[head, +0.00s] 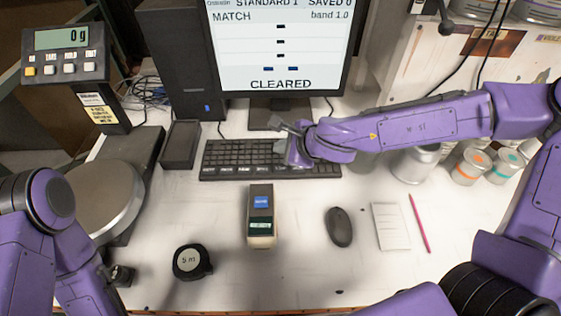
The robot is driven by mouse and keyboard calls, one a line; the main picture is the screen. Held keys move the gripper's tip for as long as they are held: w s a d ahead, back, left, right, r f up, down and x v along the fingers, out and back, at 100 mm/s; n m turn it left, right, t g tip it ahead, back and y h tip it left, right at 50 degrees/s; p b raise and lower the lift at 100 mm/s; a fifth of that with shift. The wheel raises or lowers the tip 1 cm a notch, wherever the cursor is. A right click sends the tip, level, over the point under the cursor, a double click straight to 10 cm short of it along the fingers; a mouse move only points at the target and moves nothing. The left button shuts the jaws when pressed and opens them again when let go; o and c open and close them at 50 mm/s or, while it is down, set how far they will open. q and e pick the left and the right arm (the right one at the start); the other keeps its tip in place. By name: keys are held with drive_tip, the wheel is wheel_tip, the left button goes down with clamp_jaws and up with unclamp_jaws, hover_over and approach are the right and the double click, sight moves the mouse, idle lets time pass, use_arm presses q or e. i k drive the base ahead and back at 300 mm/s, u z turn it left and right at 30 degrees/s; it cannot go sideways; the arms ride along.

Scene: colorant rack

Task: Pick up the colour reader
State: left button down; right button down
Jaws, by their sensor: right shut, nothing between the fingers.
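The colour reader (261,228), a small upright-looking cream and dark handheld device with a blue label and a small lit screen, is on the white desk in the middle, in front of the keyboard. My right gripper (291,145) is shut and empty over the right half of the keyboard, behind the reader and apart from it. My left arm is at the lower left. A small dark part at its end (122,276) may be my left gripper, but its fingers cannot be made out.
The black keyboard (222,160) lies before the monitor (279,50), which reads CLEARED. A tape measure (192,262) is left of the reader; a mouse (339,227), notepad (390,226) and pink pencil (419,222) are right. A scale (104,199) stands left, cans (471,166) right.

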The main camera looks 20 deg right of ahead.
sight(261, 223)
drive_tip(key=k, duration=1.5)
